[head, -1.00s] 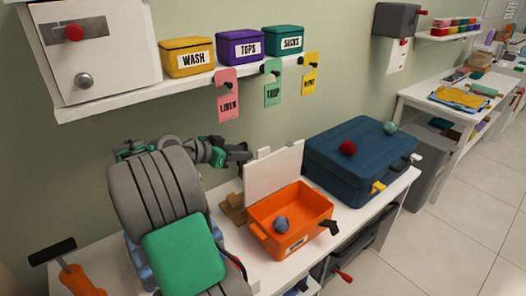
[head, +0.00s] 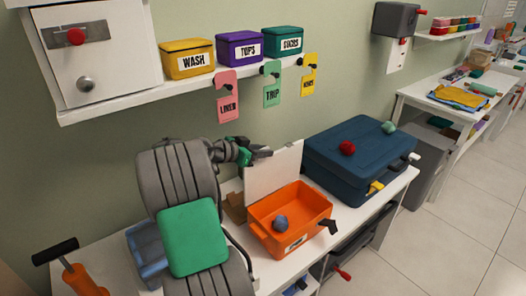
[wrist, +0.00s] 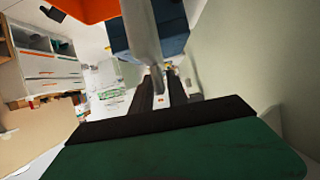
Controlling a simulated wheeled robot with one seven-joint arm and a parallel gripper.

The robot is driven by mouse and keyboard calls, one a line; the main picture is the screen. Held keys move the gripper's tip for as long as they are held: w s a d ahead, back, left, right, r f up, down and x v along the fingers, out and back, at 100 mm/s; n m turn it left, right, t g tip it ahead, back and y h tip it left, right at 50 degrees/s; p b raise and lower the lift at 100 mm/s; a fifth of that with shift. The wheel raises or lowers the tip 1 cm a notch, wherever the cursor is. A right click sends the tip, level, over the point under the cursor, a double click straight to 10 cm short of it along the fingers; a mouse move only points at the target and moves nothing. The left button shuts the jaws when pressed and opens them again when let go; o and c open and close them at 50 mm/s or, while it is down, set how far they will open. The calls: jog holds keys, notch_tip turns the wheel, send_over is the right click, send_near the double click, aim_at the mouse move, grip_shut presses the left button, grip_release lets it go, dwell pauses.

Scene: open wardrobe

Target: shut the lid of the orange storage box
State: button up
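The orange storage box (head: 262,213) stands on the white bench, with a small blue ball (head: 280,223) inside. Its pale lid (head: 277,174) stands up, roughly upright, at the box's back edge. My gripper (head: 263,153) is at the lid's upper left corner, partly behind it. In the wrist view my gripper's dark fingers (wrist: 160,92) have a narrow gap between them. The lid (wrist: 141,28) shows there nearly edge-on, close to the fingertips; I cannot tell whether they touch. Part of the orange box (wrist: 85,8) shows at the top.
A blue suitcase (head: 335,165) with a red ball (head: 347,148) and a green ball (head: 389,127) on top stands right of the box. Hanging tags and a shelf (head: 125,101) with labelled bins are above.

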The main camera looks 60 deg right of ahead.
grip_shut()
dwell(1.1)
